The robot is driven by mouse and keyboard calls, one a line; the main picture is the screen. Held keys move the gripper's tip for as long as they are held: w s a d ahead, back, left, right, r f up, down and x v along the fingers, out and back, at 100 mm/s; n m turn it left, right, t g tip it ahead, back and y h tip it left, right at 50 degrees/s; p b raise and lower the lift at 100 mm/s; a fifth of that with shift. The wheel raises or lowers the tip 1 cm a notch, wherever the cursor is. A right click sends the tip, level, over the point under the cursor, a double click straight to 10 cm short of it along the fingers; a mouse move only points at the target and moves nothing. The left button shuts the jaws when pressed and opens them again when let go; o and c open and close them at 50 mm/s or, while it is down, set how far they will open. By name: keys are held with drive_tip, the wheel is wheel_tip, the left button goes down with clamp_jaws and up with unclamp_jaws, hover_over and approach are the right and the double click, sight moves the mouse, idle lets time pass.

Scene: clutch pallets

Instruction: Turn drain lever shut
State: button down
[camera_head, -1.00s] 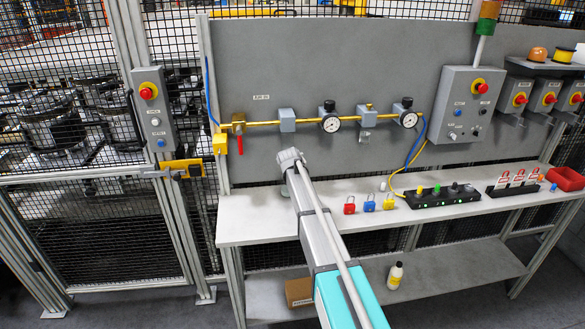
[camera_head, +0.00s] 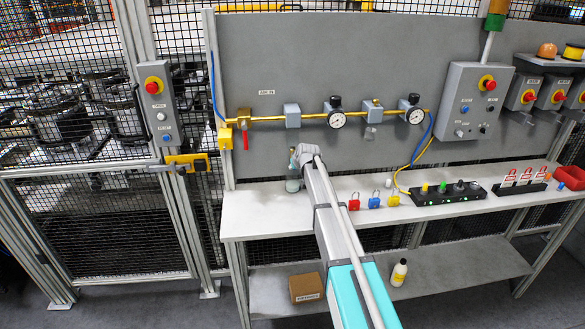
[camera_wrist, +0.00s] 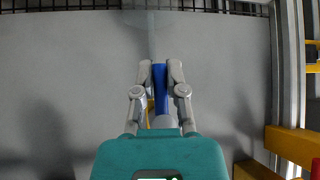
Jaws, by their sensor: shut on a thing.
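A blue lever (camera_wrist: 160,88) shows in the wrist view, upright in the picture between my gripper's two fingers. My gripper (camera_wrist: 160,70) is shut on it. In the head view my gripper (camera_head: 293,160) is in front of the grey panel, below and left of the first gauge. The lever is hidden behind my arm there. A pale, glassy vessel (camera_head: 292,185) shows just below my gripper, above the shelf. Which way the lever points relative to its valve cannot be told.
A brass pipe (camera_head: 265,120) with gauges runs above my gripper. A red-handled valve (camera_head: 245,138) is to its left. Padlocks (camera_head: 374,200) and a black switch box (camera_head: 447,193) stand on the grey bench (camera_head: 255,215) to the right. The bench's left part is mostly clear.

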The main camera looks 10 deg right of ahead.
drive_tip(key=c, duration=0.7)
unclamp_jaws()
drive_tip(key=s+f+g, duration=0.1)
drive_tip(key=s+g, duration=0.2)
drive_tip(key=s, duration=1.2)
drive_tip(key=s+d+f+m+g+h, duration=0.1)
drive_tip(key=s+f+g, duration=0.1)
drive_tip(key=s, duration=1.3)
drive_tip(key=s+d+f+m+g, duration=0.1)
drive_tip(key=s+f+g, duration=0.1)
drive_tip(key=s, duration=1.3)
drive_tip(key=shift+s+d+f+g+h, duration=0.25)
drive_tip(key=shift+g+h, duration=0.15)
drive_tip(key=shift+g, duration=0.5)
